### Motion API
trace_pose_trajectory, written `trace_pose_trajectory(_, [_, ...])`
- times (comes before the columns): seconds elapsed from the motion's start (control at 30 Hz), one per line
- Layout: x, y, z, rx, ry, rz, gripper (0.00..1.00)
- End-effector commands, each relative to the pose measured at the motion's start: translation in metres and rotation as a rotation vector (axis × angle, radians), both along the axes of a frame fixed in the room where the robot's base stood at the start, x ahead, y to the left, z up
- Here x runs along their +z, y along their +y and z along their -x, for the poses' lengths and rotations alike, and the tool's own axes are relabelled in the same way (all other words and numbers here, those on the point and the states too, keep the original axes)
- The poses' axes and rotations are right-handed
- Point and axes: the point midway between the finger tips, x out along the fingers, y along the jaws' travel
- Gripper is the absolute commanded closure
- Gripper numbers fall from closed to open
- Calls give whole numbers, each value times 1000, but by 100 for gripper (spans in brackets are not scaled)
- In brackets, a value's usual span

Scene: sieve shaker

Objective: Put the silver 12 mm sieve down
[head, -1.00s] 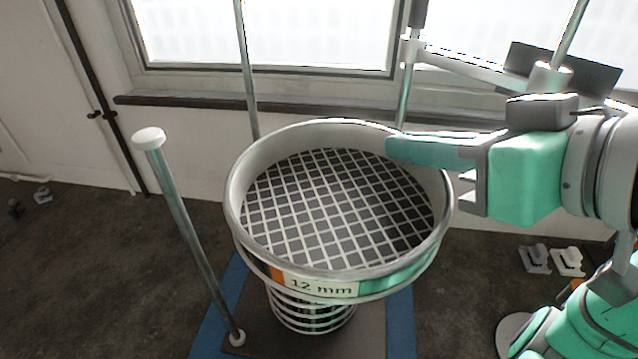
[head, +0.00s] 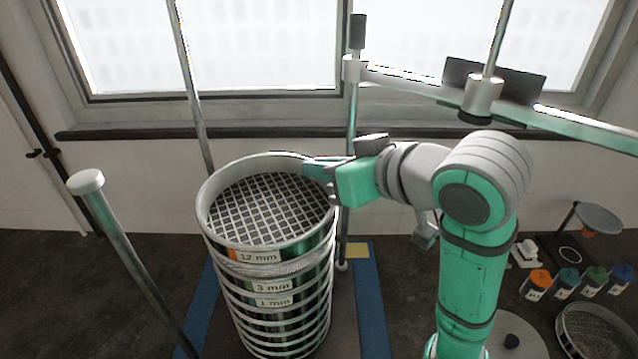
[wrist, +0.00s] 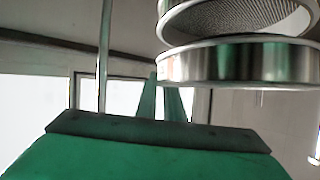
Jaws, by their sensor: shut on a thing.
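The silver 12 mm sieve (head: 308,245), with a coarse grid and an orange-marked label, is over the top of a sieve stack (head: 285,318). My gripper (head: 322,168) is shut on its rim at the right. The stack's upper labels read 3 mm and 1 mm. A strip of finer mesh shows between the 12 mm sieve and the 3 mm sieve (head: 318,275), so the held sieve does not look seated; I cannot tell if they touch. In the wrist view a silver sieve wall (wrist: 235,64) is beside my gripper (wrist: 163,95), with mesh and another rim close by.
A capped rod (head: 125,240) stands left of the stack, with other rods behind it. A clamp bar (head: 420,82) crosses above my arm. Blue base strips (head: 368,300) flank the stack. Coloured-lid jars (head: 566,284) and another sieve (head: 592,330) are at the right.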

Motion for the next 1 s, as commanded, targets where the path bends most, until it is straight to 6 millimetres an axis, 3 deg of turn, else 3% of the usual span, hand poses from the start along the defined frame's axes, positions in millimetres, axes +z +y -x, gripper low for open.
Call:
trace_pose_trajectory(0.3, [-35, 3, -7, -1, 2, -1, 100])
trace_pose_trajectory(0.6, [-40, 3, -7, 0, 1, 1, 100])
trace_pose_trajectory(0.63, [-40, 3, -7, 1, 2, 1, 88])
trace_pose_trajectory(0.7, [-40, 3, -7, 1, 2, 1, 73])
trace_pose_trajectory(1.0, [-39, 2, -7, 0, 1, 1, 73])
